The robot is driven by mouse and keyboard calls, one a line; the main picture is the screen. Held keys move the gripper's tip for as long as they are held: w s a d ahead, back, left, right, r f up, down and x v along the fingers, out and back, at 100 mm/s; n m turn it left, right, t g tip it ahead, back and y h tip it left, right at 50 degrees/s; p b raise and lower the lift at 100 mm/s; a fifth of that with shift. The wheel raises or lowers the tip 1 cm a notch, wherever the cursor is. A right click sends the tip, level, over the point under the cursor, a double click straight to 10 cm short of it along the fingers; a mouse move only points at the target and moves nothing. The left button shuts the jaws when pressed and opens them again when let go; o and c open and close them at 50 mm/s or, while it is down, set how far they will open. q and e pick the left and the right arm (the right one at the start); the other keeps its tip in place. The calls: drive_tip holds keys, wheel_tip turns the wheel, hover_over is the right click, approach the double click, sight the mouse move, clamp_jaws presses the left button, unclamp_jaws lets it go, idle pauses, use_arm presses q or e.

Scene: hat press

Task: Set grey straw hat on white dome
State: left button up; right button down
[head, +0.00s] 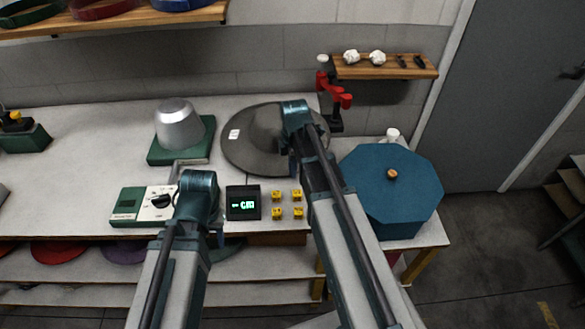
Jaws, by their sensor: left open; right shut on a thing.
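The grey straw hat (252,140) has a wide brim with a small white tag on its left side. It is at the back middle of the table, right of the dome. My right gripper (292,163) is shut on the hat at its right part; my wrist covers the contact. I cannot tell whether the hat touches the table. The pale dome (180,125) stands bare on a green base (160,156). My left gripper (216,236) is open near the table's front edge, in front of the dome, its fingers mostly hidden by the wrist.
A control box (143,203) with a dial, a small display (243,203) and several yellow blocks (286,204) line the front edge. A blue octagonal box (391,188) stands at right.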

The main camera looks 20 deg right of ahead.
drive_tip(key=c, duration=0.9)
unclamp_jaws()
drive_tip(key=shift+o, duration=0.2)
wheel_tip(320, 180, up, 14)
drive_tip(key=p, duration=1.4)
drive_tip(key=shift+s, duration=0.15)
drive_tip(key=shift+d+f, duration=0.1)
drive_tip(key=s+a+f+m+h+b, duration=0.1)
drive_tip(key=s+a+f+m+b, duration=0.3)
drive_tip(key=s+a+m, duration=0.9)
drive_tip(key=shift+s+a+m, duration=0.3)
drive_tip(key=shift+s+a, duration=1.4)
drive_tip(key=shift+s, duration=0.15)
